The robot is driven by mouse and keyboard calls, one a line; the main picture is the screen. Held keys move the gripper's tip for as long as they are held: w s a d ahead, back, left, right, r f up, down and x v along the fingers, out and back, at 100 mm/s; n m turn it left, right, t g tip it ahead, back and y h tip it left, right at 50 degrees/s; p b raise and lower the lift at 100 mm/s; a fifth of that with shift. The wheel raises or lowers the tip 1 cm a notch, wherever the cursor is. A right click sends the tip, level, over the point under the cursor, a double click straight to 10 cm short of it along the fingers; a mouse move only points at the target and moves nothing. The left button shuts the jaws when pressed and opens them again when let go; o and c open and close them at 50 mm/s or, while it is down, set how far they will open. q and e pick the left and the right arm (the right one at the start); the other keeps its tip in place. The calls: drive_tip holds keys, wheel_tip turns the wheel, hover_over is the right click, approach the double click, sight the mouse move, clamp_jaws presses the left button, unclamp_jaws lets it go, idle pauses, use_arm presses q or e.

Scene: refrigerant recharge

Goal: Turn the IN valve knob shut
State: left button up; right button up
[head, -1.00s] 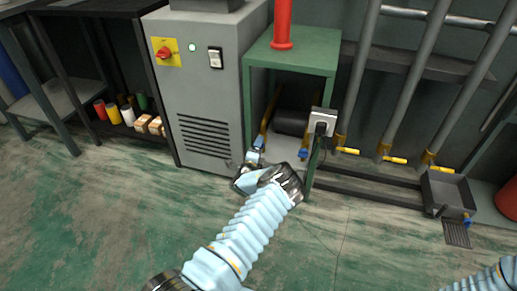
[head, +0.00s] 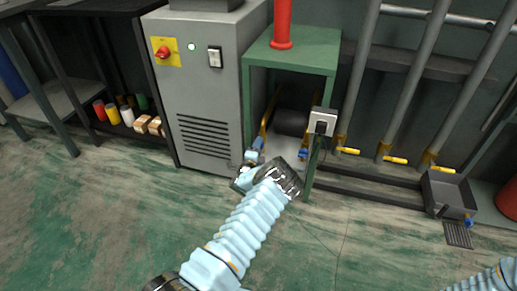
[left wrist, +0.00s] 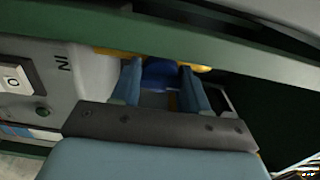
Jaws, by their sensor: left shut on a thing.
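The blue IN valve knob (left wrist: 161,72) sits between my left gripper's fingers in the left wrist view, beside a grey panel marked IN. My left gripper (left wrist: 160,88) is shut on it, with one finger on each side. In the head view, the left gripper (head: 252,160) reaches low into the open front of the green stand, at its left side. The knob (head: 258,144) shows only in small part there. My right gripper is out of the picture; only a piece of that arm shows at the bottom right.
The green stand's top (head: 305,58) overhangs the gripper. A grey cabinet (head: 205,110) stands close on the left. Floor in front is clear.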

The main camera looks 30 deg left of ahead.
use_arm(q)
drive_tip(key=o, duration=1)
drive_tip(key=p+v, duration=0.1)
drive_tip(key=v, duration=1.3)
drive_tip(key=shift+w, duration=0.1)
